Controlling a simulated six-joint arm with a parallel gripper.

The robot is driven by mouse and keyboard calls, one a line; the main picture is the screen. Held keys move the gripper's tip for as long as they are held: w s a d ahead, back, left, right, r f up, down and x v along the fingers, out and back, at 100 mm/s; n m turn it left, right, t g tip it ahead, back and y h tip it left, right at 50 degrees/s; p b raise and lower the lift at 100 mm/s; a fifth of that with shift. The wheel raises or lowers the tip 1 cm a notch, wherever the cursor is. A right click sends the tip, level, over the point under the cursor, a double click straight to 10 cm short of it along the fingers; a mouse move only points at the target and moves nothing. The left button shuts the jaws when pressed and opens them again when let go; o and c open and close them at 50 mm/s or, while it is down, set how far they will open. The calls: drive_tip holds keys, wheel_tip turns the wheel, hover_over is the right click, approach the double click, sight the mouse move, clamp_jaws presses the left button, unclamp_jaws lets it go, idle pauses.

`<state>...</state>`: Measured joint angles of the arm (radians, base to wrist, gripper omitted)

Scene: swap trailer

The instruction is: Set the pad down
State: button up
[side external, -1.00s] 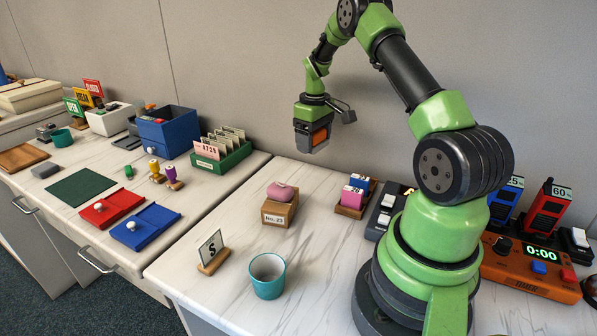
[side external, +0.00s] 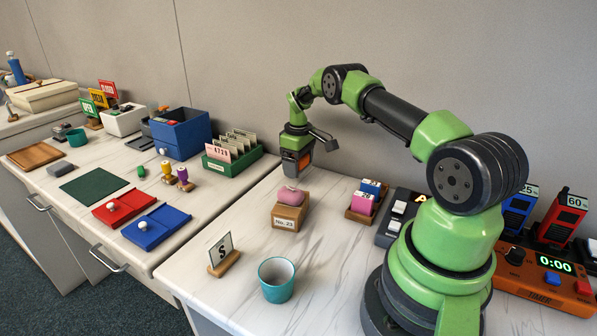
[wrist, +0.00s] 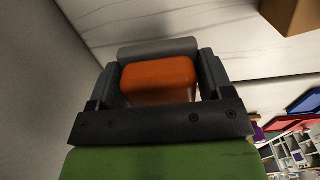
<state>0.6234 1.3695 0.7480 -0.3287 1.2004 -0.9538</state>
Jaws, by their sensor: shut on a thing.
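My gripper (side external: 298,163) is shut on an orange block with a grey part at its far side, which I take to be the pad (wrist: 158,78). In the wrist view the orange body lies between the two dark fingers, with the rounded grey bar beyond it. In the side view the held pad is in the air, near the wall and above the table behind the wooden "No. 23" box (side external: 285,218). A pink rounded piece (side external: 291,195) sits on that box. The underside of the pad is hidden.
A green card tray (side external: 235,167) stands to the left, and a wooden holder with pink and blue blocks (side external: 362,209) to the right. An "S" sign (side external: 222,257) and a teal cup (side external: 277,281) stand in front. Bare marble tabletop lies between them.

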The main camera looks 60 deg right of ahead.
drive_tip(key=shift+f, duration=1.2)
drive_tip(key=shift+f, duration=0.1)
drive_tip(key=o, duration=0.9)
